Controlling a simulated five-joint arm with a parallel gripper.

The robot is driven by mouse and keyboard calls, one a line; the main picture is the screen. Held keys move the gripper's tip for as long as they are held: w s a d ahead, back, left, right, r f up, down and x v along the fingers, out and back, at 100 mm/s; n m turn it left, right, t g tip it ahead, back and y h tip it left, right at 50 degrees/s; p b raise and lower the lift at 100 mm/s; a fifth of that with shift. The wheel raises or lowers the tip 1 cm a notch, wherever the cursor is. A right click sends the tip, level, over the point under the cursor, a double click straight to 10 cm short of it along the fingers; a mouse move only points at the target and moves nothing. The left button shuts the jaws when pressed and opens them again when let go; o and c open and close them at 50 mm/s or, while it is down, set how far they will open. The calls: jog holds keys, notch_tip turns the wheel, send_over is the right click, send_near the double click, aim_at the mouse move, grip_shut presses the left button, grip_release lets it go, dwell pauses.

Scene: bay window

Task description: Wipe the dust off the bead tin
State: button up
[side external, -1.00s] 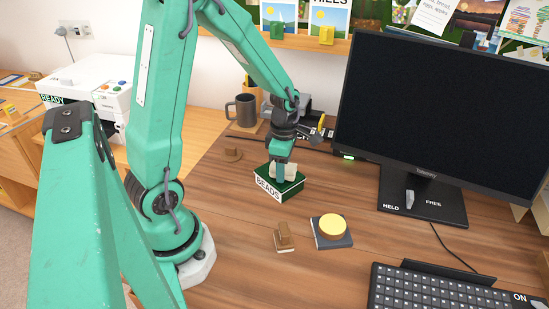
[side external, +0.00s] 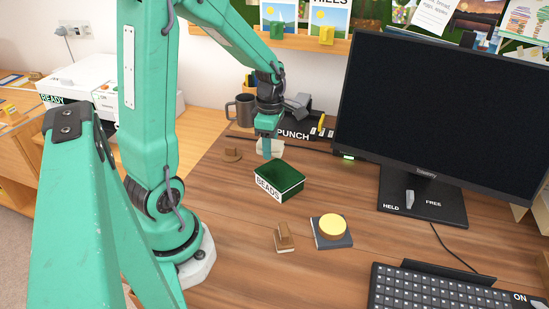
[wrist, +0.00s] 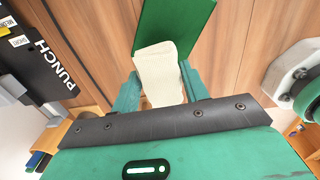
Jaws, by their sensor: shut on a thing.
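The bead tin (side external: 280,186) is a green box with a white BEADS label, standing on the wooden desk. Its lid is bare and plain green, with no dust that I can make out. Its green lid also shows at the top of the wrist view (wrist: 178,22). My gripper (side external: 267,150) is behind the tin, above the desk, clear of the lid in the side view. It is shut on a cream cloth (wrist: 159,75), which hangs between the fingers and overlaps the tin's edge in the wrist view. The cloth's underside is hidden.
A black punch (side external: 296,128) and a grey mug (side external: 242,110) stand close behind my gripper. A wooden stamp (side external: 284,238) and a yellow round on a dark pad (side external: 332,228) are in front. The monitor (side external: 440,120) stands right. Desk left of the tin is mostly clear.

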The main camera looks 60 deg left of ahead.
jog(key=shift+r, duration=1.8)
jog(key=shift+s, duration=0.1)
